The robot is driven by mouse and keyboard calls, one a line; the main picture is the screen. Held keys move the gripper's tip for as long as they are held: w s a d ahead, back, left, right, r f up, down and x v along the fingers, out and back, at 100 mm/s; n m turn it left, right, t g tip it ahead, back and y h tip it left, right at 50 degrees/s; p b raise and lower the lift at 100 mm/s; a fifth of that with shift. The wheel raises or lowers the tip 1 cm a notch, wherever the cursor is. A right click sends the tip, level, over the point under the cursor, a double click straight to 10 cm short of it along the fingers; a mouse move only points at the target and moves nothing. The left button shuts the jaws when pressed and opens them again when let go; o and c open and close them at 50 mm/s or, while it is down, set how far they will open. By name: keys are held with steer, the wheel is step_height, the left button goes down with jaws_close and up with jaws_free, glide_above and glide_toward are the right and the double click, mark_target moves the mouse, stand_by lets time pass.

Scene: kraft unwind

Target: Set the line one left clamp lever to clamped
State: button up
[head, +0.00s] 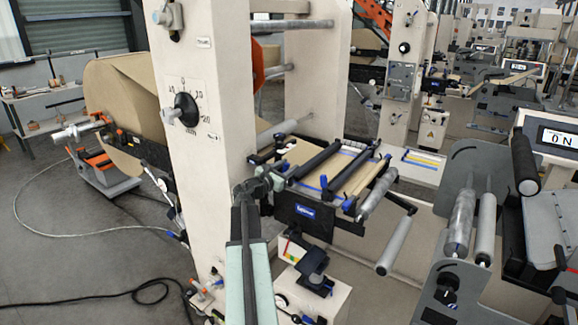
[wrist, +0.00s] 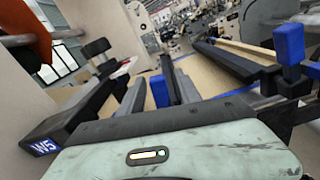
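The splice table (head: 305,157) has a tan surface, two black clamp bars, the left one (head: 318,160) and the right one (head: 352,167), and blue pieces at their ends. My gripper (head: 271,178) is at the table's left front corner, hiding part of it. In the wrist view, its two dark fingers (wrist: 151,88) look apart, with tan surface and a blue piece (wrist: 158,91) showing between or just beyond them. I cannot tell whether they touch it. A blue block (wrist: 289,43) stands at the right. Which blue piece is the left clamp lever, and its position, is unclear.
A cream machine column (head: 205,130) with a black dial stands close left of my arm. Metal rollers (head: 378,190) sit right of the table. A large kraft roll (head: 125,100) is behind the column. A cable (head: 130,295) lies on the open floor at left.

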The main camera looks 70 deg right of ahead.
steer(key=shift+x, duration=1.1)
steer(key=shift+a, duration=0.1)
jaws_close()
stand_by(0.4)
